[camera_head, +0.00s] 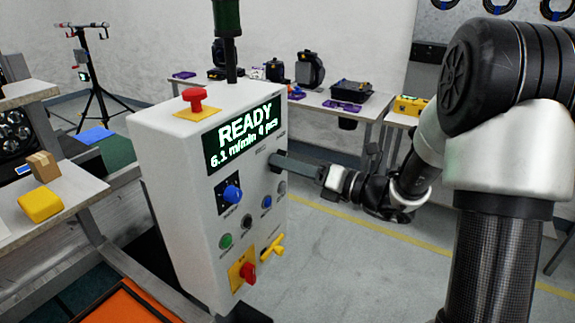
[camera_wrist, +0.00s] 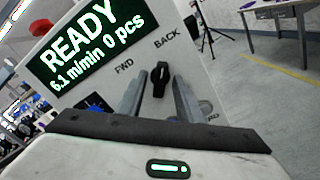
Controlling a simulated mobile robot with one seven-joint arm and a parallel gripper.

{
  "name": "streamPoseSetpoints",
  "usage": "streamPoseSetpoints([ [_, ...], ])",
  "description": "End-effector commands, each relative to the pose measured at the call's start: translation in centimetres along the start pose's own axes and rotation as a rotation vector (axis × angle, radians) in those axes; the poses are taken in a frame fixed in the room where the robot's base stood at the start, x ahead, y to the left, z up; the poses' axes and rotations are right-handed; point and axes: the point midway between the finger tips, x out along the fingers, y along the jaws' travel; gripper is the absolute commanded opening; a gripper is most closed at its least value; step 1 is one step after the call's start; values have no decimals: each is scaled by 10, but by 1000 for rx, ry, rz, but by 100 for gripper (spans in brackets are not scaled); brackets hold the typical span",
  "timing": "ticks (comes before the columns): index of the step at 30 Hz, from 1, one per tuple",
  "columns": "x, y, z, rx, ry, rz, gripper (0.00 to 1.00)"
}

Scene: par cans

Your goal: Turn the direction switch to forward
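The direction switch (camera_wrist: 158,82) is a black knob on the white control box, below the printed words FWD and BACK in the wrist view. It stands nearly upright in that picture, its upper end between the two words. My gripper (camera_wrist: 160,76) is open, with one grey finger on each side of the knob and gaps visible between. I cannot tell how deep the fingertips reach. The screen (camera_head: 240,133) reads READY, 6.1 m/min, 0 pcs.
The control box (camera_head: 160,150) also carries a red button (camera_head: 194,98), a blue knob (camera_head: 232,193), a green button (camera_head: 225,241), a red knob (camera_head: 249,272) and a yellow handle (camera_head: 273,247). A table with tools (camera_head: 330,105) stands behind.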

Motion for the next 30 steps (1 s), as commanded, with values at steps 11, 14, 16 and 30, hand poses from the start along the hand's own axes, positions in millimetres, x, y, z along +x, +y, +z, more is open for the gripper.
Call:
streamPoseSetpoints([
  [11, 0, 0, 0, 0, 0, 0, 9],
  [14, 0, 0, 0, 0, 0, 0, 0],
  [16, 0, 0, 0, -1, 0, 0, 0],
  [30, 1, -2, -2, -163, 2, 1, 0],
])
